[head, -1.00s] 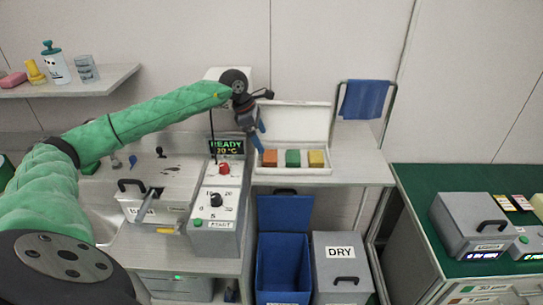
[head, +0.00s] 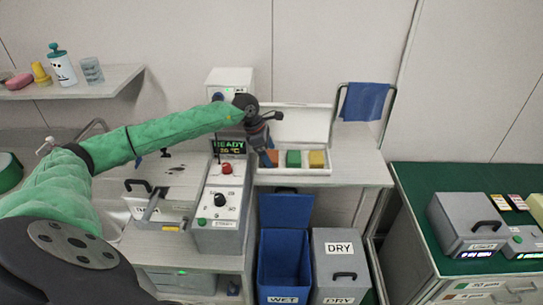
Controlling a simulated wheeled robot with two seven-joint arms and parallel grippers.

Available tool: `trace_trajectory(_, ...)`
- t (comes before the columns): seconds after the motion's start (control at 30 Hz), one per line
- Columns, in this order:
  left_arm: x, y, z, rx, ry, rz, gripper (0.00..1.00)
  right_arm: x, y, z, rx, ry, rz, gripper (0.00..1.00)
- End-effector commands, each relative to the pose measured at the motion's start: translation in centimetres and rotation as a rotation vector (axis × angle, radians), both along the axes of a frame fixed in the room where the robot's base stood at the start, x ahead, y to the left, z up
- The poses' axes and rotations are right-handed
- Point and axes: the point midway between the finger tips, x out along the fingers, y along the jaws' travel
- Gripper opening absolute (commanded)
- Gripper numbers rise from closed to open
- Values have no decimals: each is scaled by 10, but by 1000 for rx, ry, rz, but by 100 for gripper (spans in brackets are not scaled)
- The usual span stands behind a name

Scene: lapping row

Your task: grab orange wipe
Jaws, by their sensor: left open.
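The orange wipe (head: 268,160) lies in the left compartment of an open white box (head: 328,136). A green wipe (head: 293,158) and a yellow wipe (head: 317,159) lie in the compartments to its right. My left gripper (head: 267,150) points down over the orange wipe and covers part of it. Its jaws are open, with the blue fingers close above the wipe; whether they touch it cannot be told. My right gripper is not in view.
A machine with a red button (head: 227,168) and a dial stands left of the box. Below are an open blue WET bin (head: 284,262) and a closed grey DRY bin (head: 342,268). A blue cloth (head: 364,101) hangs on a rail at the right.

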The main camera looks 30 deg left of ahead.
Motion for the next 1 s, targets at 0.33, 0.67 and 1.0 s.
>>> trace_trajectory(0.33,1,-2,-4,1,-1,-1,94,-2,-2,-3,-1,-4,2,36)
trace_trajectory(0.67,1,-2,-4,1,-1,-1,46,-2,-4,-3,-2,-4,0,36)
trace_trajectory(1.0,1,-1,-3,0,-2,-1,46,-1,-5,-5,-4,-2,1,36)
